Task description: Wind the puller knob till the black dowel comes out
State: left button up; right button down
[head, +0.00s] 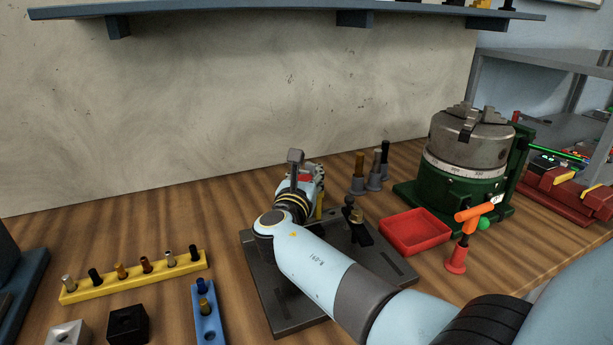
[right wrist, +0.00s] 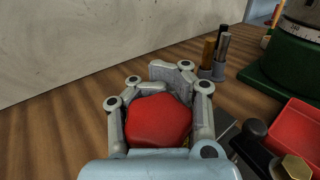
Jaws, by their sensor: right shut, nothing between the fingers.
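My right gripper (head: 296,157) is shut and empty above a dark base plate (head: 285,312). In the right wrist view its closed fingers (right wrist: 172,72) stand beyond a red faceted piece (right wrist: 157,120) framed by the finger links. I cannot tell whether this is part of the gripper. A black fixture with a round black knob (head: 357,214) stands on the plate just right of the gripper. The knob also shows in the right wrist view (right wrist: 255,128), beside a brass hex head (right wrist: 296,167). I cannot tell which part is the puller knob, and no black dowel shows in the fixture. My left gripper is out of view.
A red tray (head: 447,240) lies right of the plate, near a green-based chuck (head: 465,190). Several pins in grey holders (head: 374,182) stand behind. A yellow rack (head: 135,280) of short dowels, a blue holder (head: 208,322) and a black block (head: 127,325) are at left.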

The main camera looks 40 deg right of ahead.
jog(key=shift+s+a+f+m+g+h, duration=0.15)
jog(key=shift+s+f+m+g+h, duration=0.25)
jog(key=shift+g, duration=0.3)
jog(key=shift+b, duration=0.3)
jog(key=c, duration=2)
grip_release()
jog(key=shift+c, duration=0.2)
jog(key=o, duration=0.7)
jog(key=shift+w+a+r, duration=0.1)
jog(key=shift+a+r, duration=0.1)
jog(key=shift+c, duration=0.2)
jog(key=o, duration=0.4)
jog(key=shift+c, duration=0.2)
jog(key=shift+d+r, duration=0.15)
jog(key=shift+d, duration=0.05)
jog(key=shift+r, duration=0.1)
notch_tip(320, 180, up, 10)
